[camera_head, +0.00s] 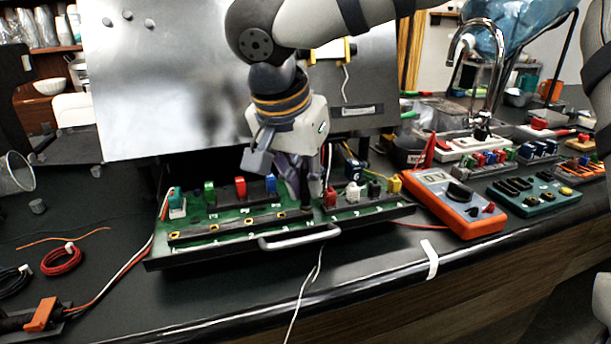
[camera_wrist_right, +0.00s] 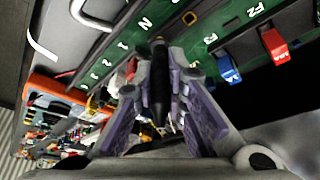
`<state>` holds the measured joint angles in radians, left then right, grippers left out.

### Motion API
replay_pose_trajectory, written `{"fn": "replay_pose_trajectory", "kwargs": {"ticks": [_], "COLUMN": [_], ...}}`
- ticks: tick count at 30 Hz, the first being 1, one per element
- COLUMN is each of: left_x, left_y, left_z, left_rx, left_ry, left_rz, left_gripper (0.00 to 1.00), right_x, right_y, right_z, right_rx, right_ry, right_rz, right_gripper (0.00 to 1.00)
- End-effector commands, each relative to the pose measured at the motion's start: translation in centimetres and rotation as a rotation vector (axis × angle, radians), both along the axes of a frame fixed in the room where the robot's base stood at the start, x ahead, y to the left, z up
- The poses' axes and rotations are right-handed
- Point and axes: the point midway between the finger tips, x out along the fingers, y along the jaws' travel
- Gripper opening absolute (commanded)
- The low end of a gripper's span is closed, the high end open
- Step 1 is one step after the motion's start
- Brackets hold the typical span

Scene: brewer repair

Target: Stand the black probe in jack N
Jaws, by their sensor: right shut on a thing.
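My right gripper (camera_head: 302,190) comes down from above over the green board (camera_head: 160,250) in the head view. In the right wrist view my right gripper (camera_wrist_right: 160,105) has its purple-grey fingers shut on the black probe (camera_wrist_right: 158,90). The probe points at the board's dark jack strip (camera_wrist_right: 125,25), close to the printed N (camera_wrist_right: 122,46). A gold-rimmed jack (camera_wrist_right: 190,18) shows on the strip. I cannot tell whether the probe tip is inside a jack; the jack under it is hidden. The head view shows the probe (camera_head: 306,208) only as a dark sliver. My left gripper is out of view.
An orange multimeter (camera_head: 455,203) stands right of the board. A metal handle (camera_head: 300,238) crosses the board's front. Colored terminals (camera_head: 240,187) stand along its back, before a large metal panel (camera_head: 165,75). Red wire (camera_head: 62,259) lies at left.

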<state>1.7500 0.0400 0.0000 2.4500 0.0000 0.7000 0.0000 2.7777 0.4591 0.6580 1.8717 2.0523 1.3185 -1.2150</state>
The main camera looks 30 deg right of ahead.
Motion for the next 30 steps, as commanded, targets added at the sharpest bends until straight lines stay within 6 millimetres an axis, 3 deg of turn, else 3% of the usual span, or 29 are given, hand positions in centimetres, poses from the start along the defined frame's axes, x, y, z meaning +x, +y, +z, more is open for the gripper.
{"fn": "replay_pose_trajectory", "kwargs": {"ticks": [30], "left_x": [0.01], "left_y": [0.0], "left_z": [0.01], "left_rx": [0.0], "left_ry": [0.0], "left_rz": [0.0], "left_gripper": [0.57], "right_x": [0.0], "right_y": [0.0], "right_z": [-0.55], "right_rx": [0.001], "right_ry": [0.0], "right_rz": [-0.001], "right_gripper": [0.0]}}
